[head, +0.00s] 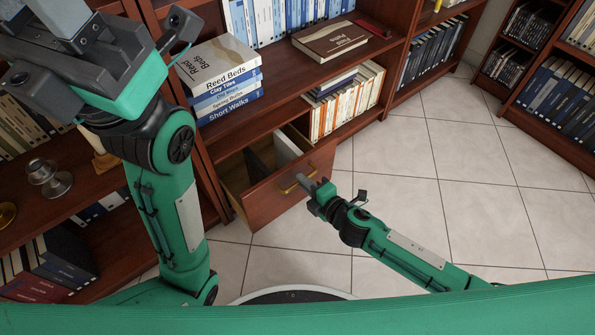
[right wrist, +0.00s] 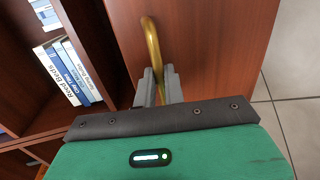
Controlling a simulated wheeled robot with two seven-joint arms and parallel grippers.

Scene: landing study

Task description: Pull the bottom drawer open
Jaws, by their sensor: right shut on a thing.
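The bottom drawer (head: 262,207) stands partly open from the bookcase, with its inside showing. Upright dark and pale flat items (head: 285,147) are inside it. Its reddish-brown front carries a brass bar handle (head: 290,186). My right gripper (head: 311,188) is at the handle and shut on it. In the right wrist view, the two grey fingers (right wrist: 159,86) close around the brass handle (right wrist: 153,45) against the drawer front (right wrist: 215,45). My left gripper (head: 65,18) is raised high at the upper left, partly cut off by the frame edge, so its jaws are unclear.
A stack of books (head: 222,85) and a brown book (head: 330,40) lie on the shelf above the drawer. Metal cups (head: 50,178) stand on the left shelf. Another bookcase (head: 550,75) stands at the right. The tiled floor (head: 400,150) right of the drawer is clear.

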